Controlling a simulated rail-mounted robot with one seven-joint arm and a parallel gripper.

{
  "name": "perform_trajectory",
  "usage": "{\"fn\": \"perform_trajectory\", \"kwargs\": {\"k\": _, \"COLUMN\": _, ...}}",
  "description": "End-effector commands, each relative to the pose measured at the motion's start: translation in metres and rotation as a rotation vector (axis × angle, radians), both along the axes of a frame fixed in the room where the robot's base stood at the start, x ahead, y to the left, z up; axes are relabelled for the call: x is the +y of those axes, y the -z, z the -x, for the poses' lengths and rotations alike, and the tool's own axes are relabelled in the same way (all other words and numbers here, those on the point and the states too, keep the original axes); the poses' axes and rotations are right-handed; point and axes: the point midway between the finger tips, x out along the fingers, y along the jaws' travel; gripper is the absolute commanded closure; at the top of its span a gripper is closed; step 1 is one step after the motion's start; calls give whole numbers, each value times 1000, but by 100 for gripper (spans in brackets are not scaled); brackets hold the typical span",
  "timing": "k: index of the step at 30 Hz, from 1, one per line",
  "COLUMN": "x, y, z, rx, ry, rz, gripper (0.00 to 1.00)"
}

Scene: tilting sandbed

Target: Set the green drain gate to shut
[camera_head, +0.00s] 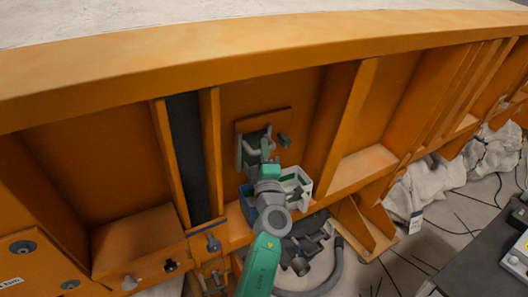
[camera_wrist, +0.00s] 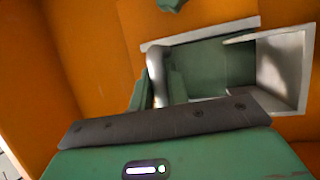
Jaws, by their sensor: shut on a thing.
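The green drain gate (camera_wrist: 215,65) shows in the wrist view as a dark green panel in a pale frame, on an orange wall. A pale upright bar (camera_wrist: 154,72), which looks like its handle, stands between the green fingers of my gripper (camera_wrist: 158,88). My gripper is shut on this bar. In the head view my gripper (camera_head: 265,150) reaches up to the gate's pale frame (camera_head: 240,153), and my wrist hides much of the gate. I cannot tell how far the panel is open.
A white and green box (camera_head: 300,183) stands below right, and a blue container (camera_head: 247,203) is partly behind my arm. Orange ribs (camera_head: 349,127) flank the bay. A grey hose (camera_head: 328,278) hangs below.

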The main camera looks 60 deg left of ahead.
Motion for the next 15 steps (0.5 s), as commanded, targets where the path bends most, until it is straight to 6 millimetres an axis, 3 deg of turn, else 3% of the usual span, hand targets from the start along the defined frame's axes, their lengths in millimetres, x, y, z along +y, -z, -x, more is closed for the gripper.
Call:
{"fn": "perform_trajectory", "kwargs": {"k": 2, "x": 0, "y": 7, "z": 0, "rx": 6, "ry": 2, "rz": 10, "gripper": 100}}
{"fn": "perform_trajectory", "kwargs": {"k": 3, "x": 1, "y": 7, "z": 0, "rx": 7, "ry": 2, "rz": 10, "gripper": 80}}
{"fn": "perform_trajectory", "kwargs": {"k": 6, "x": 1, "y": 7, "z": 0, "rx": 7, "ry": 2, "rz": 10, "gripper": 62}}
{"fn": "perform_trajectory", "kwargs": {"k": 15, "x": -3, "y": 6, "z": 1, "rx": 6, "ry": 3, "rz": 8, "gripper": 62}}
